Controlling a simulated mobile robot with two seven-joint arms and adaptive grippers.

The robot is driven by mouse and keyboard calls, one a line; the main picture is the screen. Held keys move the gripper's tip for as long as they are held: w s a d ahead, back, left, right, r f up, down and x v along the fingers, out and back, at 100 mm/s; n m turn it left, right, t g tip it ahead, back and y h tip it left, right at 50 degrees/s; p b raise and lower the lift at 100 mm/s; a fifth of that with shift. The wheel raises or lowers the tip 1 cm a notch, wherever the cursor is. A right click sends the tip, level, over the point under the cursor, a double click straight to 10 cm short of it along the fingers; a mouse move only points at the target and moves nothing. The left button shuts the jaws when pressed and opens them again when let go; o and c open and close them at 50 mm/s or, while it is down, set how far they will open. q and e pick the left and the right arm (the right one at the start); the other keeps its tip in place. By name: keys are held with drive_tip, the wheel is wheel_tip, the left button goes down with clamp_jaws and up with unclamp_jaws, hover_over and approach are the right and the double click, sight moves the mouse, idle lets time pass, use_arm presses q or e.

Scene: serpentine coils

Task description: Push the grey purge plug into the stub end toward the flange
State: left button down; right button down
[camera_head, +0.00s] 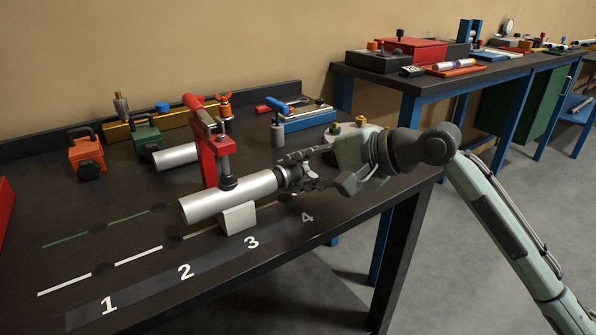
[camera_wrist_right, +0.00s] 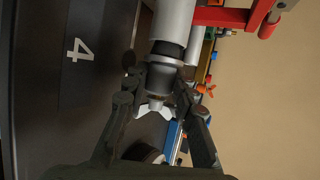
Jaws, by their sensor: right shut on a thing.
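The silver pipe (camera_head: 230,195) lies on a pale block (camera_head: 238,218) under a red clamp (camera_head: 208,150). It also shows in the right wrist view (camera_wrist_right: 174,22). The grey plug (camera_wrist_right: 160,77) is at the pipe's right end, in line with it. A dark band shows between the plug body and the pipe's rim; how deep the plug sits I cannot tell. My right gripper (camera_head: 293,174) is shut on the plug, with a finger on each side of it in the right wrist view (camera_wrist_right: 158,88). I cannot make out a flange. My left gripper is not in view.
Behind the pipe are an orange box (camera_head: 87,154), a green box (camera_head: 146,138), a second silver cylinder (camera_head: 175,156), a yellow bar (camera_head: 160,124) and a blue tray (camera_head: 308,118). The front strip with numbers (camera_head: 185,271) is clear. Another bench (camera_head: 480,75) stands at back right.

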drive_tip(key=shift+s+a, duration=0.15)
drive_tip(key=shift+a, duration=0.05)
drive_tip(key=shift+s+a, duration=0.25)
drive_tip(key=shift+a, duration=0.1)
